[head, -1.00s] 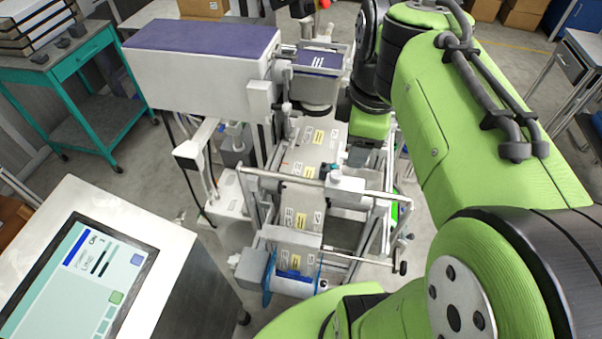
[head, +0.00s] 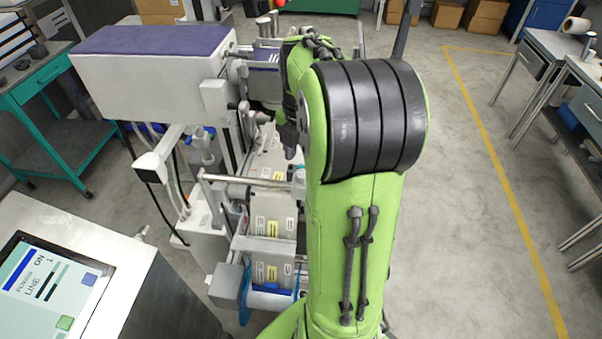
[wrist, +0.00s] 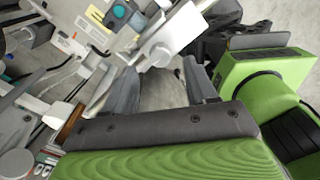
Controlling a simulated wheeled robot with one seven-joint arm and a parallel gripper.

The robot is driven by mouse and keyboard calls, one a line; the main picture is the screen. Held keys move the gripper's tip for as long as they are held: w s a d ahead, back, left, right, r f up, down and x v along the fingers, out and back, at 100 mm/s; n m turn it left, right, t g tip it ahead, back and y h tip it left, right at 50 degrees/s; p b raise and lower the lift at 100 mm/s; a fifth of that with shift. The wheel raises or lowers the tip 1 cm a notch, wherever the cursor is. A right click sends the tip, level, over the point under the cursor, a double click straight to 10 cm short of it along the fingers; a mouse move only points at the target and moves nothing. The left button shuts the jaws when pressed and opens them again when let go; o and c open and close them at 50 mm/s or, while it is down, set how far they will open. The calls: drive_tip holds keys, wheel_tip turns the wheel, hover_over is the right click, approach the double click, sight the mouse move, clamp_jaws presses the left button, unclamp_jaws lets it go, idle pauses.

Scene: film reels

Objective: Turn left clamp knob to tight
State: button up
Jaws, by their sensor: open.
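My gripper (wrist: 162,82) shows in the wrist view with its two dark fingers apart and nothing between them. Beyond the fingertips is a pale metal part of the machine with a round grey knob-like piece (wrist: 160,54), not touched by the fingers. I cannot tell whether this is the left clamp knob. In the head view the label machine (head: 150,65) stands left of centre, with a printed label web (head: 268,222) running down its front. My green arm covers the machine's right side, and no clamp knob can be made out there.
A control console with a screen (head: 50,285) stands at the lower left. A teal cart (head: 60,75) stands at the upper left. Metal tables (head: 560,60) are at the right. The grey floor between my arm and those tables is clear.

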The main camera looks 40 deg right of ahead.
sight(302, 172)
wheel_tip(302, 172, down, 4)
drive_tip(key=shift+f+b, duration=0.15)
drive_tip(key=shift+b, duration=0.2)
drive_tip(key=c, duration=1.1)
drive_tip(key=shift+o, duration=0.2)
